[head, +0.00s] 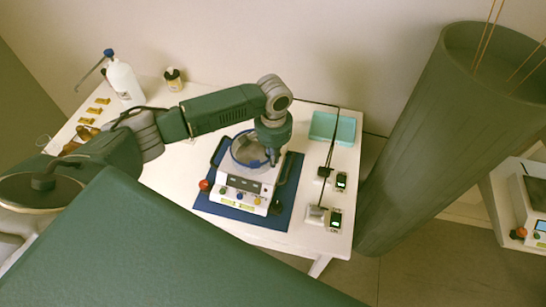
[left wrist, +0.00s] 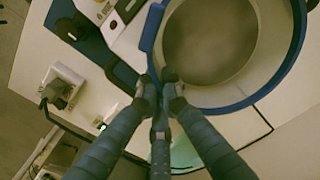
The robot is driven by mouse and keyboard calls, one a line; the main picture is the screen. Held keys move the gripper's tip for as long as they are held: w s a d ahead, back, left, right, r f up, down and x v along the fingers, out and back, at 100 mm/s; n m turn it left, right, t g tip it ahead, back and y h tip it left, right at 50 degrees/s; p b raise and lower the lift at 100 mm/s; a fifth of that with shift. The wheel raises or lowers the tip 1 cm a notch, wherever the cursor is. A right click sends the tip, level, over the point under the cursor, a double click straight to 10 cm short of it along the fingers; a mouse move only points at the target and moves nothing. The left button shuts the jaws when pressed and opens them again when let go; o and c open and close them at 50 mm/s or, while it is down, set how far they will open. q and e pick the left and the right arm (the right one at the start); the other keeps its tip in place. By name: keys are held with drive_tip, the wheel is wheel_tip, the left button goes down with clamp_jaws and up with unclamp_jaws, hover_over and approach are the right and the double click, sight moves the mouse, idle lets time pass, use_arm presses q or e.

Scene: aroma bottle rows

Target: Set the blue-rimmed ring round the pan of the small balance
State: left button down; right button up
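The small balance (head: 246,190) is white, with a dark display and coloured buttons, and stands on a blue mat (head: 283,217). The blue-rimmed ring (head: 234,158) shows at the balance's top, partly hidden by my left gripper (head: 272,154). In the left wrist view the ring (left wrist: 238,106) fills the upper right, and the fingertips of my left gripper (left wrist: 160,92) close on its near rim. The grey-brown pan (left wrist: 210,40) shows inside the ring, off-centre to the left. I cannot tell whether the ring rests on the balance or hangs just above. My right gripper is not in view.
A teal tray (head: 322,124) lies right of the balance. Two boxes with green lights (head: 341,181) and cables stand by the table's right edge. A white bottle (head: 124,84), a small jar (head: 173,80) and brass pieces (head: 94,111) are far left. A green column stands right.

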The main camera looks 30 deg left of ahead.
use_arm(q)
drive_tip(key=shift+f, duration=0.1)
drive_tip(key=c, duration=1.9)
unclamp_jaws()
drive_tip(key=shift+o, duration=0.2)
wheel_tip(320, 180, up, 12)
